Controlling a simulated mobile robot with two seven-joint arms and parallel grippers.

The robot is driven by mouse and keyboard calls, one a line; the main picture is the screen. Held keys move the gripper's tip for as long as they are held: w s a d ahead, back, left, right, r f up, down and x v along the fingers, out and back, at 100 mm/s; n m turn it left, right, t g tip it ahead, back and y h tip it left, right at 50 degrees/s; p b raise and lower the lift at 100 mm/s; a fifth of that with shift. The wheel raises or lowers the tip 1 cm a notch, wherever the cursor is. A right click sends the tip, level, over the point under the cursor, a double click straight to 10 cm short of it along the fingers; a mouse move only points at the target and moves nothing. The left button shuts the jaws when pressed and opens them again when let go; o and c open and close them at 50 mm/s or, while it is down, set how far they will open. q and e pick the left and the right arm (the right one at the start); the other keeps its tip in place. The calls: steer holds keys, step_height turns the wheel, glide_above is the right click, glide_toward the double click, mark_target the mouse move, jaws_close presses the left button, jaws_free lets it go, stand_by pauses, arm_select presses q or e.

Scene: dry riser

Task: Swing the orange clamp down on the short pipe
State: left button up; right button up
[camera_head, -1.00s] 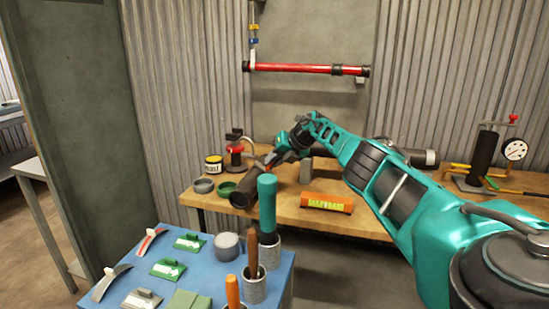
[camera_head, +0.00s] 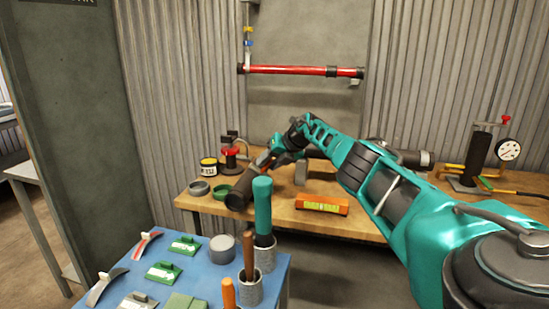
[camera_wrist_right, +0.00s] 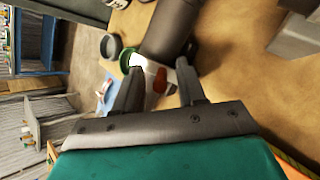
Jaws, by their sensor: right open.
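A dark, short pipe (camera_head: 240,196) lies along the left part of the workbench, its round end towards me; it also shows in the right wrist view (camera_wrist_right: 172,28). A small orange-red piece (camera_wrist_right: 160,82), seemingly part of the orange clamp, shows between the fingers in the right wrist view, by the pipe's end. The rest of the clamp is hidden or cannot be made out. My right gripper (camera_wrist_right: 158,68) is open, its fingertips close to the pipe and that piece; contact cannot be told. In the head view the right gripper (camera_head: 268,158) is just behind the pipe. My left gripper is not in view.
A blue table (camera_head: 200,262) with several tools stands in front. A red pipe (camera_head: 300,70) hangs on the wall.

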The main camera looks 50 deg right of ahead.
steer(key=p+v, duration=0.2)
steer(key=v, duration=1)
steer(key=shift+s+r, duration=0.25)
steer(key=shift+r, duration=0.1)
